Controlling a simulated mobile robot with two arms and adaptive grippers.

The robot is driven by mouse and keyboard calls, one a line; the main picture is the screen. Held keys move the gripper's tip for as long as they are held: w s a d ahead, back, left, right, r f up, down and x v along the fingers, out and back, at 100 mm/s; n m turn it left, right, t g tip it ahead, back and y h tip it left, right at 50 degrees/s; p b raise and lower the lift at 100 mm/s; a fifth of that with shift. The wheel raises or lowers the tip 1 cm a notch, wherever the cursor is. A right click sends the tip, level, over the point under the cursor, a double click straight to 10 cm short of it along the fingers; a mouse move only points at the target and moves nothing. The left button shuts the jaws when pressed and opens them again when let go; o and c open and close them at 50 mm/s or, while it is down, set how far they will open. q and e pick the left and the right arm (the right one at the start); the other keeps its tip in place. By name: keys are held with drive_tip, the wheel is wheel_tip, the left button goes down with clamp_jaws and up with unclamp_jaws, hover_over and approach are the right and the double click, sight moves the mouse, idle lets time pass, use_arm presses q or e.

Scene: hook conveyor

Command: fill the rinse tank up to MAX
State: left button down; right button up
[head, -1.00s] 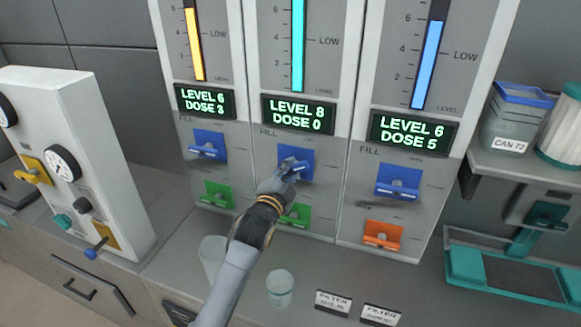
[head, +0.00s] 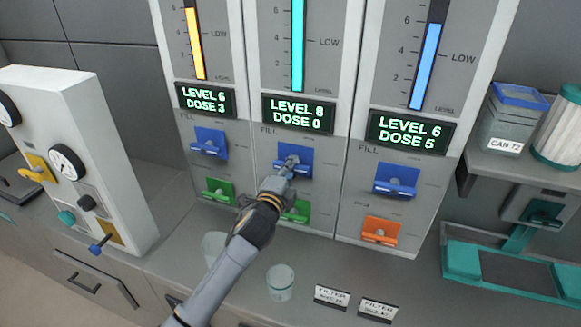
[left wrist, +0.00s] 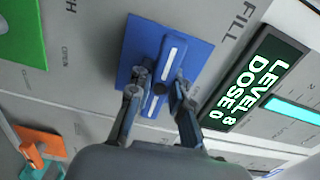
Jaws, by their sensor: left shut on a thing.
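The middle tank column has a teal level bar (head: 298,45) that runs up out of the picture. Its display (head: 298,111) reads LEVEL 8, DOSE 0. Below it is the blue FILL lever (head: 305,166) on its blue plate. My left gripper (head: 288,167) is at this lever. In the left wrist view, its fingers (left wrist: 156,92) are closed on the blue lever (left wrist: 172,58) with a white stripe, one finger on each side. A green lever (head: 297,212) sits below, partly behind my wrist. The MAX mark and tank names are not visible. My right gripper is not in view.
The left column has a yellow bar (head: 195,45) and shows LEVEL 6, DOSE 3. The right column has a blue bar (head: 425,65) and shows LEVEL 6, DOSE 5, above an orange lever (head: 381,232). Cups (head: 280,283) stand on the counter near my arm.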

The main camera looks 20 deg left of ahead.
use_arm(q)
drive_tip(key=c, duration=1.2)
unclamp_jaws()
drive_tip(key=s, duration=1.2)
drive_tip(key=shift+a, duration=0.15)
